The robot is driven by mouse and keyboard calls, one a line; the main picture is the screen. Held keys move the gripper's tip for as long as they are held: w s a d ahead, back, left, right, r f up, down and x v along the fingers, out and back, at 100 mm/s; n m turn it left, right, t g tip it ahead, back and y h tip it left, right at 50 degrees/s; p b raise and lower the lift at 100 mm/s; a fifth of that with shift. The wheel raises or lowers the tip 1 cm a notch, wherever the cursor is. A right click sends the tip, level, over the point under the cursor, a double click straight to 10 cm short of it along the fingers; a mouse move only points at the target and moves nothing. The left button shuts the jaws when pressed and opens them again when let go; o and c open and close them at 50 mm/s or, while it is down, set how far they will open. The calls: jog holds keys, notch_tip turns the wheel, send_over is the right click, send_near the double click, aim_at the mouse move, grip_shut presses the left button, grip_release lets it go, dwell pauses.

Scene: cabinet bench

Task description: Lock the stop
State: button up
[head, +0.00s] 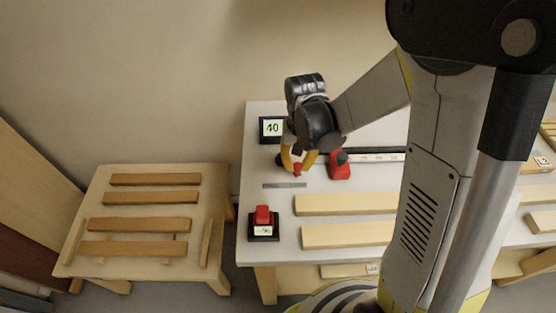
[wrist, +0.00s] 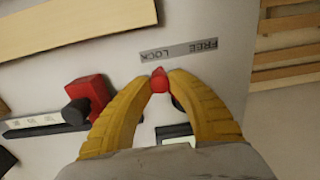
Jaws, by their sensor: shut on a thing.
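My gripper (head: 297,163) has its yellow fingers shut on a small red knob (wrist: 160,82) at the bench top. The knob's narrow tip points toward the grey label strip (wrist: 180,49), near its LOCK word; the strip's other word is FREE. The strip also shows in the head view (head: 284,185). The red stop block (head: 340,166) sits on the dark rail with a scale (head: 376,155), right of my gripper. In the wrist view the block (wrist: 93,95) is left of the fingers, with a black knob (wrist: 76,112) on its side. The knob's base is partly hidden.
A display reading 40 (head: 272,128) stands behind my gripper. A red button on a black box (head: 263,222) is near the bench's front left. Pale boards (head: 345,204) lie in front of the rail. A slatted wooden table (head: 145,208) stands at left.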

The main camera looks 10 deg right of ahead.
jog(key=shift+w+d, duration=0.15)
jog(key=shift+d, duration=0.2)
dwell(0.3)
jog(key=o, duration=0.8)
jog(key=shift+o, duration=0.2)
notch_tip(320, 180, up, 9)
jog(key=p, duration=0.6)
jog(key=shift+r+p, duration=0.1)
jog(key=shift+p, duration=0.2)
